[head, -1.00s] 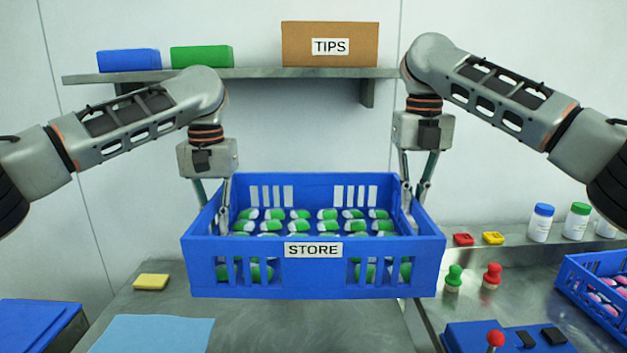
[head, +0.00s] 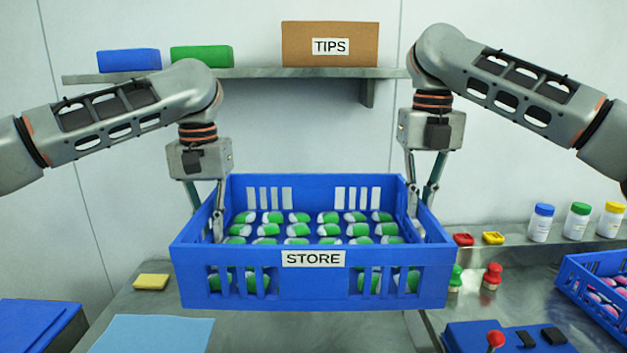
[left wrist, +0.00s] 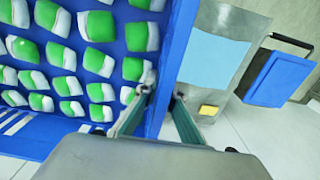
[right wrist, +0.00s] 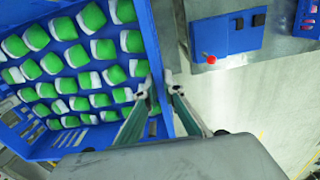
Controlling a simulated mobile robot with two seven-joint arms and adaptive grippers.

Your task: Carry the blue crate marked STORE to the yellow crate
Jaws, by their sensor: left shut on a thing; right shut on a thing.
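The blue crate marked STORE (head: 313,285) hangs level in front of me, above the bench. It holds several rows of green and white packets. My left gripper (head: 207,212) is shut on its left wall, with one finger inside and one outside; the left wrist view (left wrist: 163,95) shows the wall between the fingers. My right gripper (head: 420,208) is shut on the right wall in the same way, and the right wrist view (right wrist: 159,90) shows this too. No yellow crate shows in any view.
A yellow block (head: 151,281) and a light blue sheet (head: 153,335) lie on the left bench. At right stand red and green knobs, bottles (head: 541,223), a blue control box (head: 530,338) and another blue crate (head: 598,285) with pink packets. A shelf (head: 260,73) is behind.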

